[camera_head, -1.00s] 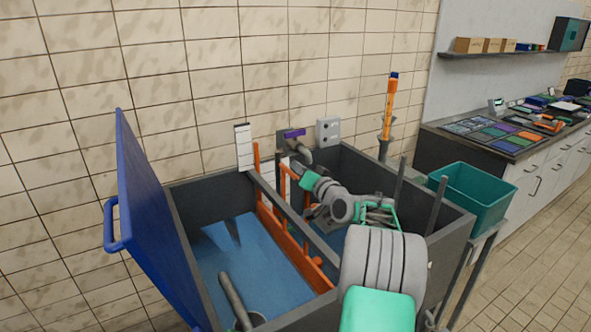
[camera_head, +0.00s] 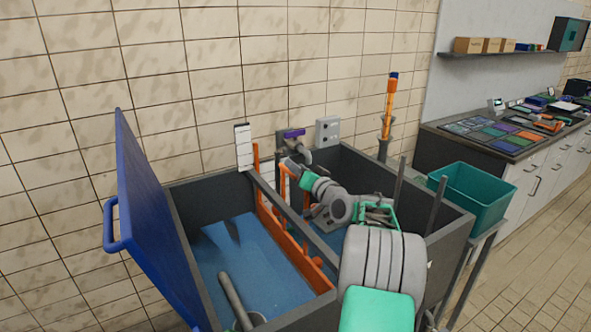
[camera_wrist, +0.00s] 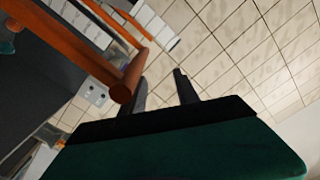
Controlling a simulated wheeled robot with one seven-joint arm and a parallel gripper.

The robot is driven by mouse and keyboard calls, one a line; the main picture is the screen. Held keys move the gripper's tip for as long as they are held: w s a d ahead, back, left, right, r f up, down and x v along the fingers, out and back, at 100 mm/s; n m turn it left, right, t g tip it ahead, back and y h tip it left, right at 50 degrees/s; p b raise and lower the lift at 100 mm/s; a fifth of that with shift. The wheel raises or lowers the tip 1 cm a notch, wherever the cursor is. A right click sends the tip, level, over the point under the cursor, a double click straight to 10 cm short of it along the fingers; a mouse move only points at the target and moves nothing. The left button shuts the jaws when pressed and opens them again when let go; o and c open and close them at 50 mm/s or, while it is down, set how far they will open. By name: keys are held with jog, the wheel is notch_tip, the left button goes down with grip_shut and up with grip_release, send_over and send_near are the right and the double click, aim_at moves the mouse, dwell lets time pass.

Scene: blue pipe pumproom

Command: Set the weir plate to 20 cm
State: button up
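The orange weir plate (camera_head: 285,240) stands across the inside of the dark grey tank, with orange uprights and a bar (camera_head: 283,188) rising from it. White scale strips stand by its back end, one tall strip (camera_head: 243,147) against the wall. My gripper (camera_head: 284,164) is beside the orange uprights at the back of the tank, its tips partly hidden by my arm. In the wrist view my gripper (camera_wrist: 162,82) is open, its dark fingers apart with tiled wall between them. The round end of an orange bar (camera_wrist: 122,92) overlaps the left finger; I cannot tell whether they touch.
Blue water (camera_head: 240,260) lies in the tank (camera_head: 213,186). A raised blue lid (camera_head: 150,210) closes off the left. A purple-handled tap (camera_head: 293,134) and grey wall box (camera_head: 328,132) are behind. A teal bin (camera_head: 470,196) stands at right.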

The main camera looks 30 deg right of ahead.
jog(key=shift+s, duration=0.1)
jog(key=s+b, duration=0.1)
jog(key=s, duration=0.6)
jog(key=shift+s+a, duration=0.2)
jog(key=shift+s, duration=0.1)
